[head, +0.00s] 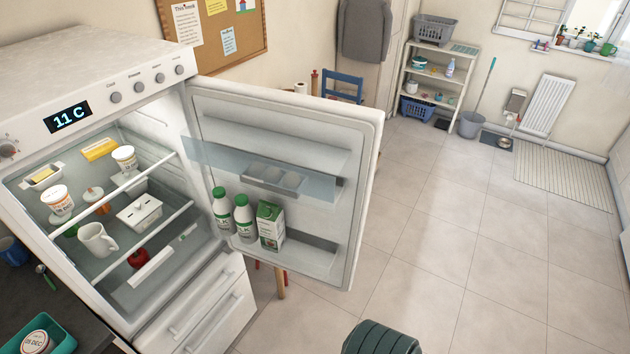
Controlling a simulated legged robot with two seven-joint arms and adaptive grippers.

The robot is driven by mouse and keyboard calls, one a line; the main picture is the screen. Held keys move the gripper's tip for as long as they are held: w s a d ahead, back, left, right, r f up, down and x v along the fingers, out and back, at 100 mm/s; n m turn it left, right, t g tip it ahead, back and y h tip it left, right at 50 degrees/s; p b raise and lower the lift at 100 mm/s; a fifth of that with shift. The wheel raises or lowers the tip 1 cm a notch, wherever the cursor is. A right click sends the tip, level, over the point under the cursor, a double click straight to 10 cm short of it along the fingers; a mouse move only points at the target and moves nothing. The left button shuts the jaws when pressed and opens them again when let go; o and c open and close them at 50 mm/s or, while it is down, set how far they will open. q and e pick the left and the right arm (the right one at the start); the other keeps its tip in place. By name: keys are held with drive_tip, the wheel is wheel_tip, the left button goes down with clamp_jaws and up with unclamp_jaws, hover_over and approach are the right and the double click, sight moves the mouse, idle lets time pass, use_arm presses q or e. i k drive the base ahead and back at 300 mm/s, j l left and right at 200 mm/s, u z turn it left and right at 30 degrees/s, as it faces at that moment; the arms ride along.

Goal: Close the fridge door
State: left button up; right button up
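The white fridge (90,57) stands at the left with its inside showing. Its door (372,160) stands wide open, swung out to the right of the cabinet, with its inner side facing me. The hinge side is by the fridge's right edge, and the free edge is at the right. The door's lower shelf holds two green-capped bottles (245,222) and a green-and-white carton (270,225). The clear upper rack (215,157) has an egg holder. The door's outer side is hidden. Neither of my grippers can be made out.
Fridge shelves hold a mug (97,240), a white box (139,212) and cups. A dark green ribbed object (383,338) is at the bottom edge; I cannot tell what it is. A counter (30,300) is at lower left. The tiled floor right of the door is clear.

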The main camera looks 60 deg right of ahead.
sight(341, 140)
drive_tip(key=k+l+u, duration=0.1)
drive_tip(key=l, duration=0.3)
drive_tip(key=l+u, duration=0.1)
drive_tip(key=l, duration=0.3)
drive_tip(key=k+l+u, duration=0.15)
drive_tip(key=l, duration=0.25)
drive_tip(key=k+l+u, duration=0.1)
drive_tip(key=l, duration=0.25)
drive_tip(key=k+l+u, duration=0.1)
drive_tip(key=l, duration=0.3)
drive_tip(key=k+l+u, duration=0.1)
drive_tip(key=k+l, duration=0.15)
drive_tip(key=k+l+u, duration=0.15)
drive_tip(key=l, duration=0.3)
